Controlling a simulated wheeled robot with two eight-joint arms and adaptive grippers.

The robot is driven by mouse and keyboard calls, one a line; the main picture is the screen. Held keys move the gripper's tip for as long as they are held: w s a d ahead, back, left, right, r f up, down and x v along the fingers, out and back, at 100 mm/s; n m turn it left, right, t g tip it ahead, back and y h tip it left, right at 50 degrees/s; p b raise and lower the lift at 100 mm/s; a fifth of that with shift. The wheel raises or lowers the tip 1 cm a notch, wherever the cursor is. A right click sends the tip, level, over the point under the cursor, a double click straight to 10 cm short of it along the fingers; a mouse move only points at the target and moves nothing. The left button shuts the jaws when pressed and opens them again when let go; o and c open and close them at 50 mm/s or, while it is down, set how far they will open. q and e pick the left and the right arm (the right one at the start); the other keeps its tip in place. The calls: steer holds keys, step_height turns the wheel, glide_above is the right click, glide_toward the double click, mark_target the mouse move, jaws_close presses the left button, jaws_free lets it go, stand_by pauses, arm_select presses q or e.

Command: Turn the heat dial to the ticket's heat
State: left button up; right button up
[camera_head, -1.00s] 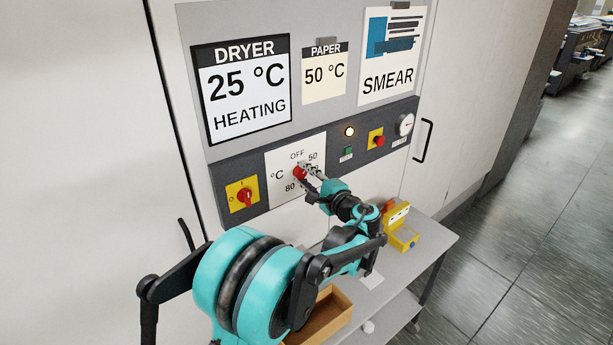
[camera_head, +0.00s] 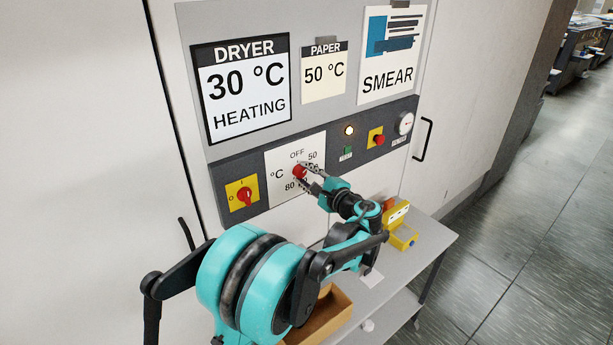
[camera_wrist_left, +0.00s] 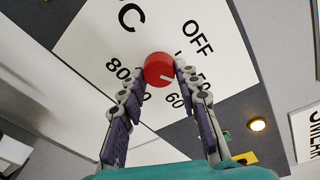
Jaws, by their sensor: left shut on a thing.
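The red heat dial (camera_head: 299,172) sits on a white plate (camera_head: 282,195) marked OFF, 50, 80 and °C. My left gripper (camera_head: 305,172) is shut on the dial, one finger on each side. In the left wrist view the dial (camera_wrist_left: 159,68) shows between the fingertips (camera_wrist_left: 161,75). Its white mark points toward the side with 50 and 60; the right finger partly covers the 50, so I cannot tell the exact setting. The paper ticket (camera_head: 324,72) reads 50 °C. The dryer display (camera_head: 243,86) reads 30 °C, HEATING. My right gripper is not in view.
A red switch on a yellow plate (camera_head: 243,194) is left of the dial. A lit lamp (camera_head: 349,131), a green button (camera_head: 348,150), a red button (camera_head: 379,140) and a gauge (camera_head: 404,123) are to the right. A shelf (camera_head: 430,245) with a yellow device (camera_head: 402,236) stands below.

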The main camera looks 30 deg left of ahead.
arm_select(q)
steer(key=o, duration=1.2)
steer(key=shift+c, duration=0.2)
steer(key=v, duration=1.2)
steer(key=shift+f, duration=0.1)
